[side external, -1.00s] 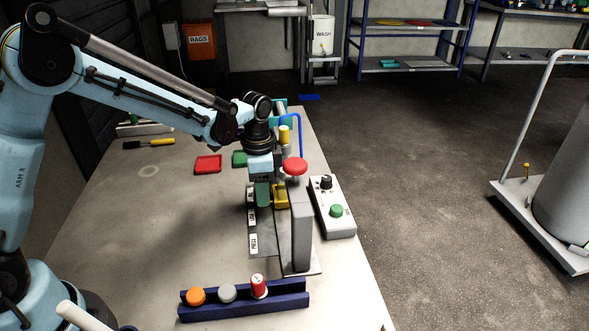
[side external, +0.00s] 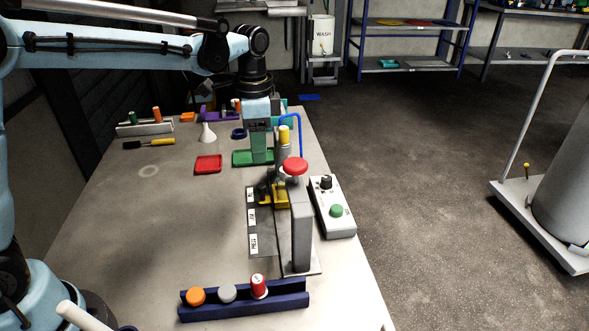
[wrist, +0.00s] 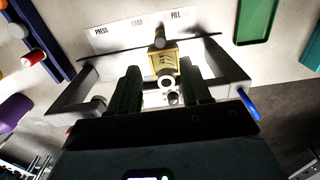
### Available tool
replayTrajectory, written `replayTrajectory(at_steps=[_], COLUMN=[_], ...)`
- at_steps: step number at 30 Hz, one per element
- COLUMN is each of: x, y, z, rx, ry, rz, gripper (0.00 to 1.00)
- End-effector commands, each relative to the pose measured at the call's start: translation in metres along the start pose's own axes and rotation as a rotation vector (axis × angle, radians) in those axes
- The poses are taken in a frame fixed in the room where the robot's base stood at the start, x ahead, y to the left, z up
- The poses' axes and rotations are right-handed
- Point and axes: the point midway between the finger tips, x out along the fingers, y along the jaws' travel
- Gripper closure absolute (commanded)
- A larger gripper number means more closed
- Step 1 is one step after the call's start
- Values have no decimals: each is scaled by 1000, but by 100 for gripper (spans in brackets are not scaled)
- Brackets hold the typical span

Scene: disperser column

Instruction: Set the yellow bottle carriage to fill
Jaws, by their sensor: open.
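The yellow bottle carriage (side external: 281,196) sits on its rail at the column's left side, with its dark handle pointing left. In the side view it is level with the upper, FILL label (side external: 250,195). In the wrist view the carriage (wrist: 164,64) shows between the fingers, its handle near the FILL label (wrist: 176,15). My gripper (side external: 261,152) is open and empty, raised above the carriage and apart from it. Its green fingers (wrist: 161,92) stand wide in the wrist view. Whether a bottle is in the carriage is unclear.
A blue rack (side external: 245,303) with several caps is at the front. Red (side external: 208,164) and green (side external: 243,158) trays lie behind; the table's left middle is clear.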

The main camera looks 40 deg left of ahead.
Motion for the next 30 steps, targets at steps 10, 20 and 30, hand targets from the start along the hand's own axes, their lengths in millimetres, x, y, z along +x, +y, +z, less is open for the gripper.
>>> replayTrajectory(at_steps=[10,20,30], x=[-4,1,7], y=[0,-2,-1], z=[0,34,50], rx=[0,0,0], ry=[0,224,396], rz=[0,23,-2], gripper=[52,53,53])
